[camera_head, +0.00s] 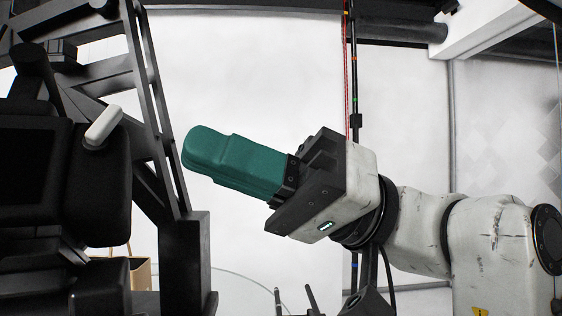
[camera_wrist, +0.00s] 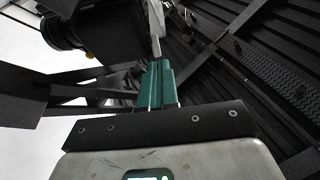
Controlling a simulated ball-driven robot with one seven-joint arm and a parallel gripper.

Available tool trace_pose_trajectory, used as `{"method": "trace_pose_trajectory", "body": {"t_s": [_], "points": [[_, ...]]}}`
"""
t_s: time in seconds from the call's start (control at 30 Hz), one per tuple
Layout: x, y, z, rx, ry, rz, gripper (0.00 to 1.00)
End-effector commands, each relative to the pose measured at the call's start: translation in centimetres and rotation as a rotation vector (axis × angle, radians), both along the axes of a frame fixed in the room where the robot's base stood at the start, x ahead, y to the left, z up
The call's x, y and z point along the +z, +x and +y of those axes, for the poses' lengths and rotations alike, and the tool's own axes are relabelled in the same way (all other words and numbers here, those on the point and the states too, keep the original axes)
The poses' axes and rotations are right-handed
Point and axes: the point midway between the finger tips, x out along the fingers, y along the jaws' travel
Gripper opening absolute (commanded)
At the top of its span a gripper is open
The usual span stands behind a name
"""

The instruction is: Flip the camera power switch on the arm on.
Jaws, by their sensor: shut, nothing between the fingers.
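A short white lever (camera_head: 103,125), which looks like the power switch, sticks out tilted up and to the right from a dark box-shaped housing (camera_head: 105,190) at the left of the head view. My gripper (camera_head: 196,150) has teal fingers that are shut and empty. It points left toward the lever, and a clear gap shows between the fingertips and the lever. In the wrist view my gripper (camera_wrist: 157,72) is at the centre, and a pale upright bar (camera_wrist: 156,22) shows just beyond its tips; I cannot tell for sure whether that is the lever.
A black frame of beams (camera_head: 150,100) rises behind the housing, with a thick dark post (camera_head: 185,260) below my fingers. A thin pole with a red cable (camera_head: 354,90) stands behind my wrist. Dark ribbed panels (camera_wrist: 265,70) fill the right of the wrist view.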

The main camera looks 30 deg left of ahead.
Motion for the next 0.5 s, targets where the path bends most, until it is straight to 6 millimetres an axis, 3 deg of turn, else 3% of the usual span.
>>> {"method": "trace_pose_trajectory", "body": {"t_s": [0.2, 0.5], "points": [[1.4, -2.1, 2.4, 0.001, 0.001, 0.000, 0.00], [1.7, -3.0, 3.5, 0.000, 0.000, 0.000, 0.00]]}}
